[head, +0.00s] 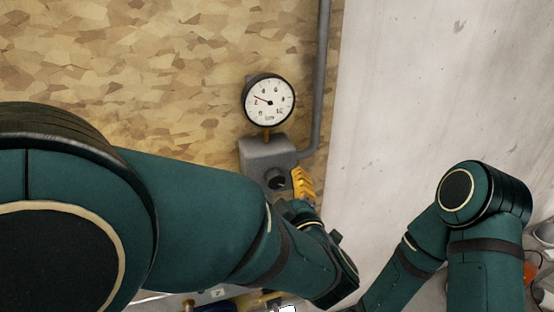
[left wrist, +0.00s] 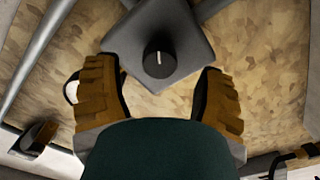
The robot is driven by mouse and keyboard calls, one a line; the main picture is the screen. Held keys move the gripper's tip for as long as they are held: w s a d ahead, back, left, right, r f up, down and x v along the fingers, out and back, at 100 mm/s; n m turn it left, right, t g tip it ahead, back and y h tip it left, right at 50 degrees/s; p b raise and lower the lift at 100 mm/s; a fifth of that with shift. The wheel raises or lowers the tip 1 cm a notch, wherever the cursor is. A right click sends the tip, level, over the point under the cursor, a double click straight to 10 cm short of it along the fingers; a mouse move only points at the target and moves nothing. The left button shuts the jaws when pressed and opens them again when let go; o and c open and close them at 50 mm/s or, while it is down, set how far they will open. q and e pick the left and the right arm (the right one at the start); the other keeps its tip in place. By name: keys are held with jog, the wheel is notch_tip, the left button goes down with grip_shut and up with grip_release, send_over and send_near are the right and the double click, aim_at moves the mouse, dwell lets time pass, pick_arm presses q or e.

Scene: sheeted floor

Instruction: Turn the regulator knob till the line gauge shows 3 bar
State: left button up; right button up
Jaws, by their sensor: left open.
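The round white line gauge (head: 268,101) stands above the grey regulator body (head: 266,152) in the head view. Its red needle points left and slightly up, but the fine scale is too small to read exactly. The black regulator knob (head: 276,180) is on the body's front. In the left wrist view the knob (left wrist: 160,60) shows a white mark pointing up the picture. My left gripper (left wrist: 157,70) is open, its ochre fingers on either side of the knob with gaps to both. In the head view only part of this gripper (head: 303,186) shows beside the knob. My right gripper is out of view.
A grey pipe (head: 321,75) runs up from the regulator along the right edge of the patterned board (head: 150,50). A pale plain surface (head: 430,80) lies right of it. Parts at the bottom edge are half hidden by my left arm.

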aim_at(278, 183)
pick_arm(q)
jog(key=shift+x, duration=1.6)
jog(key=c, duration=1.2)
jog(key=shift+s+m+p, duration=0.1)
jog(key=shift+m+p, duration=0.45)
jog(key=shift+m, duration=0.35)
jog(key=o, duration=1.2)
